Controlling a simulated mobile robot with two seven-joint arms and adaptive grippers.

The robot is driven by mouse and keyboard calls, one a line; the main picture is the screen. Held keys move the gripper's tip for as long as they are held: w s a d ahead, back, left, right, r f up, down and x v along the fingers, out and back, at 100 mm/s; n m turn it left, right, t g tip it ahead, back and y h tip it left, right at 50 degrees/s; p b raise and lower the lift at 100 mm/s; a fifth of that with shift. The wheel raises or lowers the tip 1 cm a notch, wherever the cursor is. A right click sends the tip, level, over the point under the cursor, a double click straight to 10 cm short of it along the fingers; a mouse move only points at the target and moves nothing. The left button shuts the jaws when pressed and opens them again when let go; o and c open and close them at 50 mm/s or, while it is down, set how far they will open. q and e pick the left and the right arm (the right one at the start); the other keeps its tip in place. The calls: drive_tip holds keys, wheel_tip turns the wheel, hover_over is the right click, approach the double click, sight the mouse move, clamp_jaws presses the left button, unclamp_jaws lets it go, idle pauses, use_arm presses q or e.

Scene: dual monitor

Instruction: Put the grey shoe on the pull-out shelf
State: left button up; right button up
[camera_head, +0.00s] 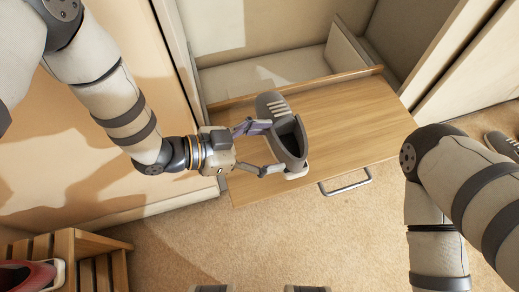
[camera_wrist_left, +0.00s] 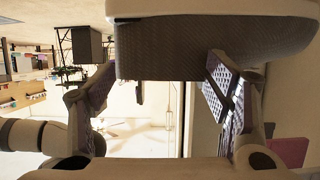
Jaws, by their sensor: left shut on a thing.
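The grey shoe (camera_head: 291,138), with pale laces and a white sole, is held by my left gripper (camera_head: 268,150) over the wooden pull-out shelf (camera_head: 355,125). Its toe points to the back of the shelf and its heel to the front edge. I cannot tell whether its sole touches the wood. In the left wrist view the shoe's textured side (camera_wrist_left: 210,48) fills the top, with the purple finger pads (camera_wrist_left: 165,90) on either side below it. My right arm shows at the right, but its gripper is out of view.
The shelf sticks out of an open cabinet and has a metal handle (camera_head: 346,182) at its front. A slatted wooden rack (camera_head: 95,243) with a red shoe (camera_head: 28,275) stands at the lower left. Another dark shoe (camera_head: 503,145) lies at the right edge. The shelf's right half is clear.

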sight(272, 147)
use_arm(q)
drive_tip(key=f, duration=0.1)
drive_tip(key=w+a+f, duration=0.1)
drive_tip(key=a+f+b, duration=0.1)
drive_tip(key=shift+w+a+f, duration=0.1)
drive_tip(key=shift+w+f, duration=0.15)
drive_tip(key=f+b, duration=0.1)
drive_tip(key=f, duration=0.1)
drive_tip(key=f+b, duration=0.1)
drive_tip(key=shift+w+a+f, duration=0.1)
drive_tip(key=shift+a+f, duration=0.1)
drive_tip(key=shift+f, duration=0.15)
drive_tip(key=shift+r, duration=0.25)
drive_tip(key=shift+f, duration=0.15)
use_arm(e)
drive_tip(key=f, duration=0.1)
drive_tip(key=s+f, duration=0.1)
drive_tip(key=f, duration=0.1)
drive_tip(key=shift+a, duration=0.1)
use_arm(q)
drive_tip(key=o, duration=1.8)
